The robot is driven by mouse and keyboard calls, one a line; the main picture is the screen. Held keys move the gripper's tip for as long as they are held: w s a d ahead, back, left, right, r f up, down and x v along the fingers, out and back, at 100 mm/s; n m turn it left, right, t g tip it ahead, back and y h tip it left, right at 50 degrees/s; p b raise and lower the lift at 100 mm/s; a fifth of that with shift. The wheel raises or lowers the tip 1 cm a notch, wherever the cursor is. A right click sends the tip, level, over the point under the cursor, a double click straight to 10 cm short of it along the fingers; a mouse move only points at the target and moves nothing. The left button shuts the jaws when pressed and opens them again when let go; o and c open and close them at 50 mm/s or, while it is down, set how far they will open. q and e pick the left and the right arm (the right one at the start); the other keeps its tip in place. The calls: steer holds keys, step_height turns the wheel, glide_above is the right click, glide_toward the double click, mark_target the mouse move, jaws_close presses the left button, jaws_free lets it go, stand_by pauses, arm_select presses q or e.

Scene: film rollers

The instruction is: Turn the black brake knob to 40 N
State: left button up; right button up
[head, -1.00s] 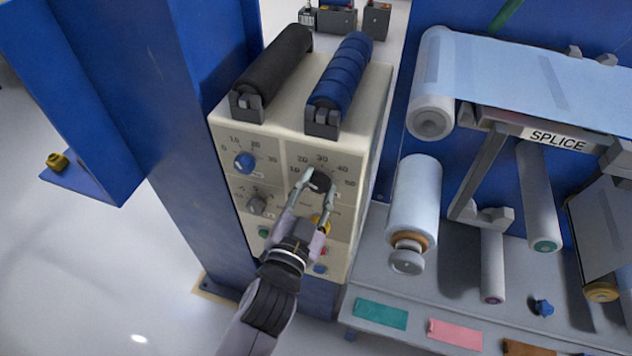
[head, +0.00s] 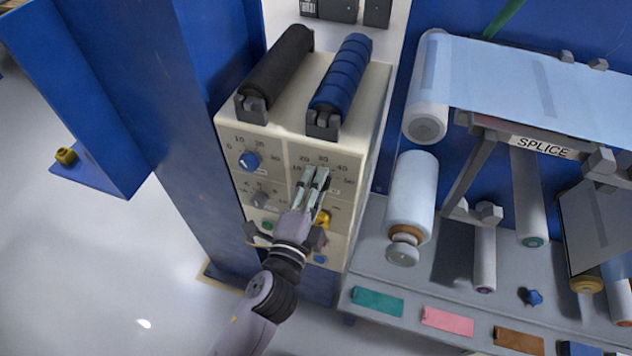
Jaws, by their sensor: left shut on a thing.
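The cream control box (head: 262,124) stands in the middle of the head view. Its upper right dial scale (head: 322,162) carries numbers such as 20, 30, 40 and 50. My left gripper (head: 316,174) is at this dial, its fingers closed around the black brake knob. The fingers hide nearly all of the knob, so I cannot read its pointer. My right gripper is not in view.
A blue knob (head: 249,161) and a grey knob (head: 259,198) sit left of my gripper on the panel. A yellow knob (head: 323,219) is just below. Black (head: 277,70) and blue (head: 342,82) rollers lie on top. The film rig with white rollers (head: 411,195) stands close right.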

arm_select(q)
steer(key=m+p, duration=0.3)
steer(key=m, duration=0.8)
steer(key=shift+r, duration=0.1)
stand_by(0.4)
steer(key=o, duration=1.2)
steer(key=shift+c, duration=0.2)
steer(key=v, duration=1.2)
